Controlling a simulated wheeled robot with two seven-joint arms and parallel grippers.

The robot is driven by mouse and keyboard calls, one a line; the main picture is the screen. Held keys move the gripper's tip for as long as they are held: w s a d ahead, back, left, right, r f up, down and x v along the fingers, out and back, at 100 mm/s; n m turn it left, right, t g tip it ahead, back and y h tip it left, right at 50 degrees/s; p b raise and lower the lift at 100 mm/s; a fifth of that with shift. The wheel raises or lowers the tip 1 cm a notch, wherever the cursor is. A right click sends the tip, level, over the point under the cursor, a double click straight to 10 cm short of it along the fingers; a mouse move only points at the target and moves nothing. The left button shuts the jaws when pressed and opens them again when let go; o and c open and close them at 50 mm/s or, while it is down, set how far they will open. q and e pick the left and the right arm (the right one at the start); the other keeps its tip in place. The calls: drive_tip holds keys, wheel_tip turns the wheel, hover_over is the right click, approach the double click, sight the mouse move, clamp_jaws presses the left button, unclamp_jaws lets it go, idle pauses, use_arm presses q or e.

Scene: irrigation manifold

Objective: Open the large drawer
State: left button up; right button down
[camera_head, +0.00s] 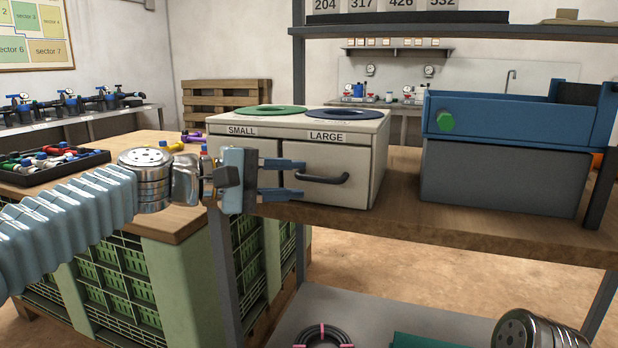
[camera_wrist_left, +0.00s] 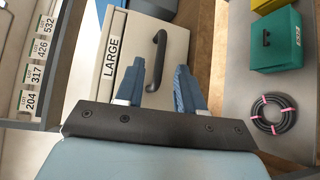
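The large drawer (camera_head: 320,167) is the right front of a pale two-drawer cabinet, under the label LARGE, and it looks shut. Its dark curved handle (camera_head: 325,179) also shows in the left wrist view (camera_wrist_left: 158,62). My left gripper (camera_head: 303,179) points at the drawer front with its blue fingers apart and nothing between them. In the head view its tips are just left of the handle's left end; in the left wrist view (camera_wrist_left: 160,72) the handle shows beyond and between them. I cannot tell whether they touch it. My right gripper is out of view.
The small drawer (camera_head: 235,150) is left of the large one, partly behind my left gripper. A grey post (camera_head: 222,260) stands below my left gripper. Bare shelf lies in front of the cabinet.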

sight(314, 180)
use_arm(q)
drive_tip(key=x, duration=0.4)
drive_tip(key=shift+f, duration=0.1)
clamp_jaws()
